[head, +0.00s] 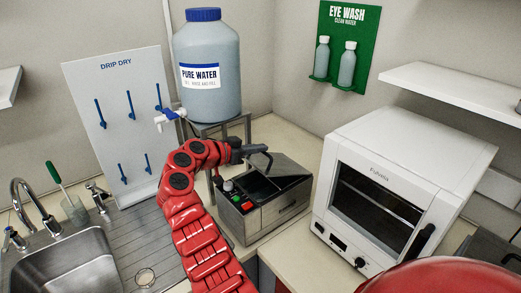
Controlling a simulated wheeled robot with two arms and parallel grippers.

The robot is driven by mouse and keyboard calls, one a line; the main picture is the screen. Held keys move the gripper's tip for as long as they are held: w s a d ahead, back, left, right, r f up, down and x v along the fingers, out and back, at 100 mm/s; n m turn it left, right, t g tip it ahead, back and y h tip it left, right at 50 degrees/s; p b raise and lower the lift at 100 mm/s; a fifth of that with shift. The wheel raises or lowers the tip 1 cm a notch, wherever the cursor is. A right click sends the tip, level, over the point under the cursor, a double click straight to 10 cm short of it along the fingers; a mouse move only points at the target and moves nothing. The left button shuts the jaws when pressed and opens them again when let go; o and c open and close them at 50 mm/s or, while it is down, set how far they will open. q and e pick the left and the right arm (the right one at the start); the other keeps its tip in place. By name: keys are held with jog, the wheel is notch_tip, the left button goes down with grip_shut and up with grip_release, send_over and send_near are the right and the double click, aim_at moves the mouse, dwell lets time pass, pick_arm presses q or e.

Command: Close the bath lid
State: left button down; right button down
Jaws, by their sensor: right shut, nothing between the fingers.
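The bath (285,216) is a grey metal box on the counter, with a control panel carrying a red and a green button at its left front. Its dark inside shows from above, so it is at least partly uncovered. A grey lid panel (286,172) shows at its back; its exact angle is hard to tell. A black curved handle (270,161) shows by it. My right gripper (264,148) is shut and empty, above the back left of the bath, close to the handle. I cannot tell whether they touch. My left gripper is not in view.
A white oven (396,190) stands right of the bath. A large water bottle (208,75) on a metal stand (238,123) is behind my right gripper. A sink (68,268) and drying board (118,120) are at the left. Some counter (290,250) is clear in front.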

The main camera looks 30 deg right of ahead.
jog(key=a+f+h+b, duration=0.3)
jog(key=f+b, duration=0.6)
jog(key=b, duration=0.6)
jog(key=shift+s+a+h, duration=0.2)
jog(key=shift+a+h, duration=0.1)
jog(key=shift+a, duration=0.45)
